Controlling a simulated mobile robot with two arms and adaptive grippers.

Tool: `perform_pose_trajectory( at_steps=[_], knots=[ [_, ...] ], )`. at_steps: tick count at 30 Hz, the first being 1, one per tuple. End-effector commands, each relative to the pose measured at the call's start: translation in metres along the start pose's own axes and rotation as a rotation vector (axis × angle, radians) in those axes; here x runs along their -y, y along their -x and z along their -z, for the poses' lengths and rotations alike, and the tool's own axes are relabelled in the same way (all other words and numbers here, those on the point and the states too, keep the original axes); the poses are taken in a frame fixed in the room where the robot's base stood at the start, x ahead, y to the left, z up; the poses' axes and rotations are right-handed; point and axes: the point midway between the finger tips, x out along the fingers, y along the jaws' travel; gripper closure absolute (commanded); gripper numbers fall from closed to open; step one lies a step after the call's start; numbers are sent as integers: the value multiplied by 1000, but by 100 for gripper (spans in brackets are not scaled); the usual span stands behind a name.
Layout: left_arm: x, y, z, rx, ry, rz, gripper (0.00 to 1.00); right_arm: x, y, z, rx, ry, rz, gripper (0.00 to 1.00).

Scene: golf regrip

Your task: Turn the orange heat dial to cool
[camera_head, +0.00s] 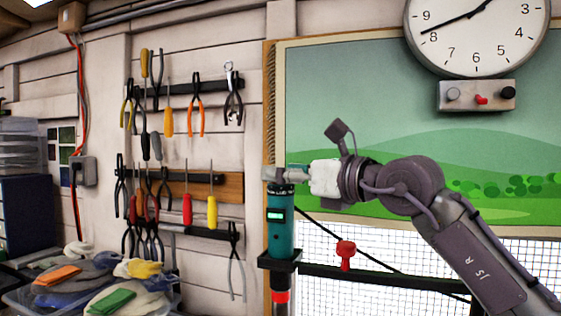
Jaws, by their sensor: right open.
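A teal handheld tool (280,236) with a small lit display stands upright in a black holder (277,262). I cannot tell whether this band is the heat dial, and no marked cool setting is readable. My right gripper (277,174) reaches in from the right, with its grey fingertips at the top of the teal tool. It is open; whether it touches the tool cannot be told. The fingers partly cover the tool's top. My left gripper is not in view.
Pliers and screwdrivers hang on the wall racks at left. A clear tray (150,303) with gloves is at lower left. A clock (477,30) hangs above a switch box (456,104).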

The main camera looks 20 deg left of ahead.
Motion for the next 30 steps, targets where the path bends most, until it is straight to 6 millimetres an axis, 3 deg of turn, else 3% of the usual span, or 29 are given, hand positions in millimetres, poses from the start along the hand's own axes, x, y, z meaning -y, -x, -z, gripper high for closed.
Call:
perform_pose_trajectory(
  at_steps=[5, 14, 24, 30],
  knots=[
    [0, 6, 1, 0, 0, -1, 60, 0, -13, 0, -1, 0, 0, 42],
    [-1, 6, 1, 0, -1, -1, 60, 0, -14, 1, 0, 1, 0, 43],
    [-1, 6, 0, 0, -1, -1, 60, 0, -14, 1, 0, 1, 0, 100],
    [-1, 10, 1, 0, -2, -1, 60, 0, -14, -1, 0, -2, -10, 100]
  ],
)
